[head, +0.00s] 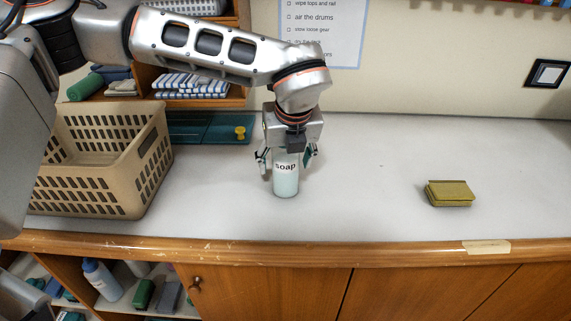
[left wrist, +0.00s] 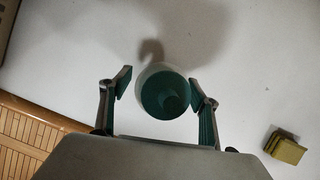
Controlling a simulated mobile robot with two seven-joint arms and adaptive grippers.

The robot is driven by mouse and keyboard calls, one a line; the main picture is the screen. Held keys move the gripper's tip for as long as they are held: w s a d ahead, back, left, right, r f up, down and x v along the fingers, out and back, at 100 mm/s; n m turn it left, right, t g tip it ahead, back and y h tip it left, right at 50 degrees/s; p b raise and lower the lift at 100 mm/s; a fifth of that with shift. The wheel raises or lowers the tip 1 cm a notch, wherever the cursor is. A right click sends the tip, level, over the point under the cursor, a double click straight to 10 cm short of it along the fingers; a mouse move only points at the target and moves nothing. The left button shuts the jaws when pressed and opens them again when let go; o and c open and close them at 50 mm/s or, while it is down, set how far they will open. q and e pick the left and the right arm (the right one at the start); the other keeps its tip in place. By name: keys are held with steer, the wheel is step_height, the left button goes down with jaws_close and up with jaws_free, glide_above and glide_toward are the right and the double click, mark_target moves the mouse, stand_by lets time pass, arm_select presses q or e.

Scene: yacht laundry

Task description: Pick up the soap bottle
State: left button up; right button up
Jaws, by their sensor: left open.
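The soap bottle (head: 286,181) stands upright on the white counter, pale green with the word "soap" on it. My left gripper (head: 286,157) is above it and pointing down, with its open fingers on either side of the bottle's upper part. The gripper hides the bottle's top in the head view. In the left wrist view, the bottle (left wrist: 163,93) is seen from above between the open fingertips of my left gripper (left wrist: 162,90). Gaps seem to show between it and the fingers. My right gripper is not in view.
A beige laundry basket (head: 150,150) stands left on the counter (head: 370,170). A yellow-green sponge (head: 449,193) lies to the right. Behind the basket are a teal tray (head: 205,127) and shelves with folded towels (head: 190,84). The counter between bottle and sponge is clear.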

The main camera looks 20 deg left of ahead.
arm_select(q)
steer(key=shift+f, duration=0.25)
steer(key=c, duration=1.5)
steer(key=shift+w+r, duration=0.1)
steer(key=shift+r, duration=0.05)
